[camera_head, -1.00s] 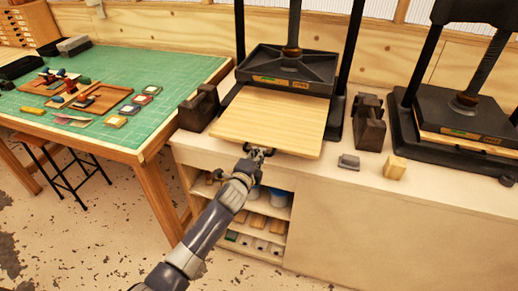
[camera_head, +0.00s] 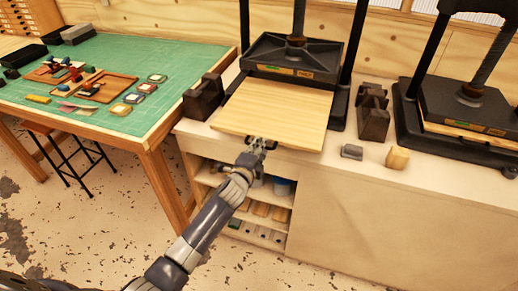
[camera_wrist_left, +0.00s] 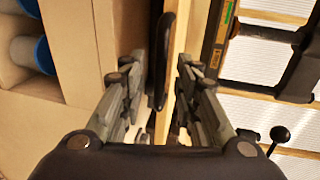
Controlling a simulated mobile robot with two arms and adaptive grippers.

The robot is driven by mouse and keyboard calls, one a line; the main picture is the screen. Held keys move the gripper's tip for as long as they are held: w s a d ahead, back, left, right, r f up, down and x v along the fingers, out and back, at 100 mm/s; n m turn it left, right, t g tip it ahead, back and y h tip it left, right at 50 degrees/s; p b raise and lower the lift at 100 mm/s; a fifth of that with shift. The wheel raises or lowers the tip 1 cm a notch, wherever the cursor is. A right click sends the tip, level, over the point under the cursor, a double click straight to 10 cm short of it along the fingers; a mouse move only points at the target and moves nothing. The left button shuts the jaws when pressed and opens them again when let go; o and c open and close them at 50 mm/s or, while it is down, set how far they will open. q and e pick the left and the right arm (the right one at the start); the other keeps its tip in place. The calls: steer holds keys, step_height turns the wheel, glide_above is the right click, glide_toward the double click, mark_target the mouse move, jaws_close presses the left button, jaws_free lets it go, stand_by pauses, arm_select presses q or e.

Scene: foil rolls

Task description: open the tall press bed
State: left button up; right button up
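The tall press (camera_head: 292,52) stands at the back middle, with black columns and a black platen. Its bed, a pale wooden board (camera_head: 274,108), sticks out well forward from under the platen. My left gripper (camera_head: 262,143) is at the bed's front edge. In the left wrist view, my left gripper (camera_wrist_left: 163,95) is open, its fingers apart on either side of a black handle (camera_wrist_left: 162,55) on the front of the board. Gaps show between fingers and handle; I cannot see firm contact. My right gripper is not in view.
A second, lower press (camera_head: 465,110) stands at right. Dark metal blocks (camera_head: 203,98) (camera_head: 373,112), a small grey block (camera_head: 351,152) and a wooden block (camera_head: 397,158) sit beside the bed. The green-topped table (camera_head: 110,60) is at left. Open shelves (camera_head: 205,178) lie below the bed.

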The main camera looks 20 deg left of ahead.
arm_select(q)
steer(key=v, duration=1.2)
stand_by(0.4)
steer(key=s+a+f+n+g+b, duration=0.15)
steer(key=s+f, duration=0.35)
steer(key=f, duration=0.6)
steer(key=s+f+n+g, duration=0.3)
steer(key=s+f, duration=0.2)
steer(key=f, duration=0.7)
steer(key=s+a+f+n+g+b, duration=0.1)
steer(key=s+f+n+g, duration=0.25)
steer(key=f, duration=0.75)
steer(key=s+f+n+g, duration=0.2)
steer(key=s+f, duration=0.5)
steer(key=s, duration=0.5)
steer(key=s+f+n+g+b, duration=0.1)
steer(key=s+f+n+g, duration=0.1)
steer(key=s+f, duration=0.5)
steer(key=s+f+n+g+b, duration=0.1)
steer(key=s+f+n, duration=0.3)
steer(key=s, duration=1.2)
step_height(320, 180, down, 3)
steer(key=shift+s+a+f+g+y, duration=0.1)
steer(key=shift+s+a+g+y, duration=0.3)
steer(key=shift+g, duration=0.4)
